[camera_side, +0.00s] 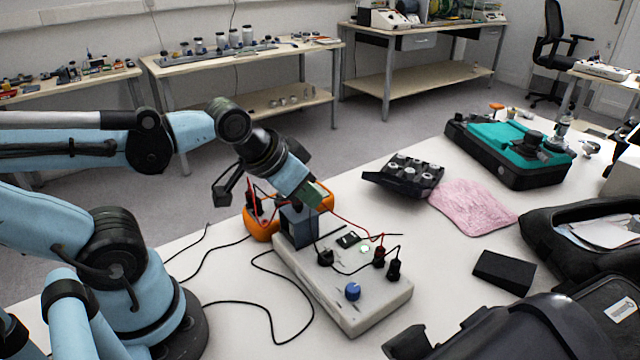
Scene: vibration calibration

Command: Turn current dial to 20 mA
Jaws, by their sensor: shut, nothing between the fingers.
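A pale control box (345,308) lies on the white table in the middle of the view. It carries a blue knob (352,291) near its front end and a black knob (325,257) further back. I cannot read any scale or label, so which knob is the current dial and its setting cannot be told. My gripper (312,194) is shut and empty, tilted down above the back end of the box. It is apart from both knobs. A dark grey block (299,228) stands under it, and the fingertips are hard to make out.
Black plugs (394,269) with red and black leads stand on the box's right side. An orange-cased meter (262,222) sits behind it. A black tray (403,175), pink cloth (473,207), teal-topped case (515,150) and black wedge (503,271) lie to the right. Loose cables cross the table at left.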

